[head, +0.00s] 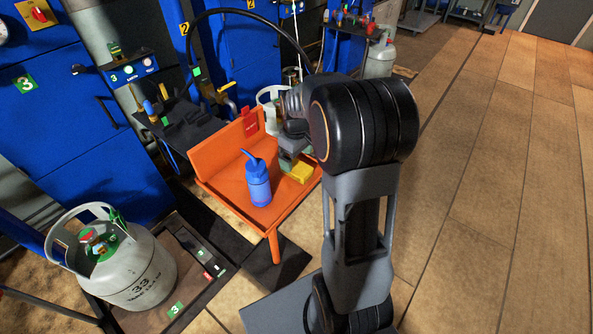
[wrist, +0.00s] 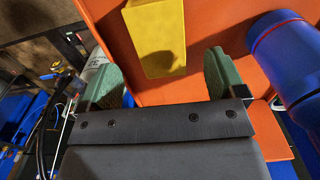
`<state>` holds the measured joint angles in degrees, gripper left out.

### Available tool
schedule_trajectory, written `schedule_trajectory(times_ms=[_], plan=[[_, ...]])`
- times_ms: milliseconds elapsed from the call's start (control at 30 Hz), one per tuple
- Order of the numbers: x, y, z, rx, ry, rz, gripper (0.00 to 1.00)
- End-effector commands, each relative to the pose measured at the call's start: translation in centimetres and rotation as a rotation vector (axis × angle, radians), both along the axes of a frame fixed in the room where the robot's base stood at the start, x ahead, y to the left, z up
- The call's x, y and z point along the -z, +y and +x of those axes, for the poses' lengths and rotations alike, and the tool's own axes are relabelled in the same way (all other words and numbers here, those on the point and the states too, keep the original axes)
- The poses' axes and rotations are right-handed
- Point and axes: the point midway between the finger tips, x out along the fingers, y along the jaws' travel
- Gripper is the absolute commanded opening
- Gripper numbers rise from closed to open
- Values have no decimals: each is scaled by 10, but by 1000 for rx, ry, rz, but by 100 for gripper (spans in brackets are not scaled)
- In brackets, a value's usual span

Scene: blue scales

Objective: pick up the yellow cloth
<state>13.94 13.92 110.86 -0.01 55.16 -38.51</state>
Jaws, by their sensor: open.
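The yellow cloth (head: 299,173) lies on the orange table (head: 228,190), near its right side, as a folded block. It also shows in the wrist view (wrist: 156,38), at the top between the lines of my two green fingers. My gripper (wrist: 160,80) is open and empty, with the cloth just beyond the fingertips. In the head view my gripper (head: 292,160) is beside and partly in front of the cloth, and my arm hides much of it. I cannot tell how high the fingers are above the table.
A blue bottle (head: 258,182) with a spout stands on the table left of the cloth; it also shows at right in the wrist view (wrist: 290,62). A grey gas cylinder (head: 127,268) stands on scales at lower left. Blue cabinets (head: 75,130) line the back. The floor at right is clear.

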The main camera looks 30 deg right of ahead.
Motion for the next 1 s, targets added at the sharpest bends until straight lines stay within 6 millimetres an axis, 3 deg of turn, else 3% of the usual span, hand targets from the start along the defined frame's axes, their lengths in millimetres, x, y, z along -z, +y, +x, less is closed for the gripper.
schedule_trajectory(times_ms=[300,667,1000], plan=[[42,0,-2,0,3,1,89],[48,0,-1,0,1,0,89],[48,0,-1,1,1,0,58]])
